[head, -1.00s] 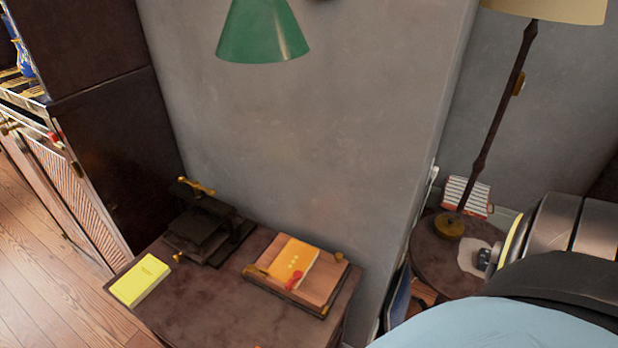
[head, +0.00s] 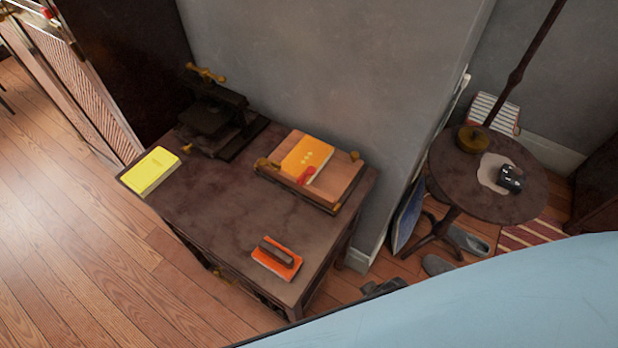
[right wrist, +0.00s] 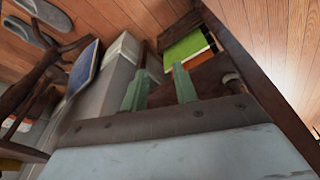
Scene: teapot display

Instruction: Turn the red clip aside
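The red clip (head: 306,174) lies at the lower edge of an orange book (head: 306,156), which rests on a wooden board (head: 338,182) on the dark table (head: 215,215). The board has brass knobs at its corners. My right gripper (right wrist: 159,85) shows in the right wrist view as two green fingers spread apart, with nothing between them. The red clip cannot be made out in that view. My left gripper is not in view, and the right gripper does not show in the head view.
A yellow book (head: 150,171) and a dark press (head: 215,115) stand on the table's left side. An orange pad with a dark-handled block (head: 276,257) lies near its front corner. A round side table (head: 520,200) stands right. A green book (right wrist: 188,48) shows in the wrist view.

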